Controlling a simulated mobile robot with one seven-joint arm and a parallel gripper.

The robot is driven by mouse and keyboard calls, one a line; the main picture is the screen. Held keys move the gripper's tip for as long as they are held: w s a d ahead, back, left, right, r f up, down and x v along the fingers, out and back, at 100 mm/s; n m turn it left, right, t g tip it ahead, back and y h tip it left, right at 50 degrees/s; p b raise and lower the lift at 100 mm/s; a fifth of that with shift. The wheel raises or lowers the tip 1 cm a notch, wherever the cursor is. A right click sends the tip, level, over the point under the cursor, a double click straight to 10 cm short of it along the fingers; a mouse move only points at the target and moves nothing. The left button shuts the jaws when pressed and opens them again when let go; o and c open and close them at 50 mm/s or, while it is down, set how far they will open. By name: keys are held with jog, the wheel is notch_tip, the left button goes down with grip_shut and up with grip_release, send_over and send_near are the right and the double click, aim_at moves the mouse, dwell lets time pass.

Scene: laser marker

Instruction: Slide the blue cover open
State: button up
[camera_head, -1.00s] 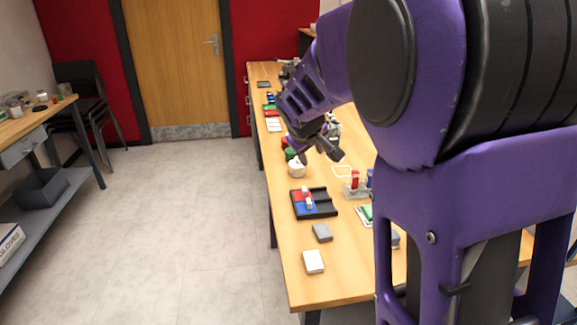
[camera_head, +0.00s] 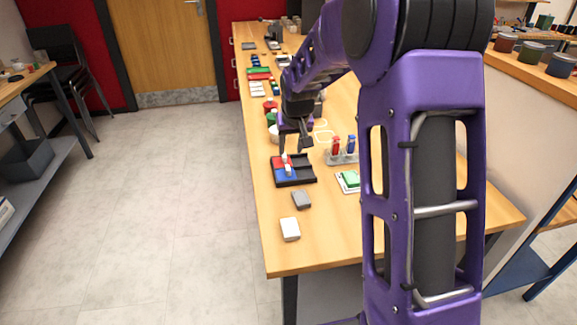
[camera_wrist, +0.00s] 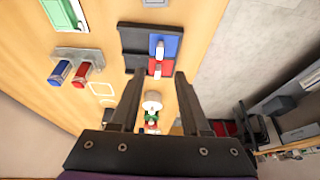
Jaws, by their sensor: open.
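The blue cover (camera_head: 285,175) is a flat panel with a white handle, in the near left part of a black tray (camera_head: 307,173) on the workbench. A red cover (camera_head: 279,161) with its own white handle lies beside it, farther from the camera. In the wrist view the blue cover (camera_wrist: 172,47) and red cover (camera_wrist: 167,67) sit on the right side of the tray, and its left side is bare black. My gripper (camera_head: 293,148) is open and empty, above the far edge of the tray. In the wrist view its fingers (camera_wrist: 158,87) are spread, apart from both handles.
A clear holder with red and blue pieces (camera_head: 343,153) stands right of the tray. A green block on a white base (camera_head: 349,180), a grey block (camera_head: 301,200) and a white block (camera_head: 290,229) lie nearer. Round containers (camera_head: 271,116) stand beyond my gripper.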

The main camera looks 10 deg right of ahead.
aim_at(288, 167)
jog(key=x, duration=1)
jog(key=shift+w+f, duration=0.1)
grip_shut()
jog(key=shift+d, duration=0.1)
dwell(1.0)
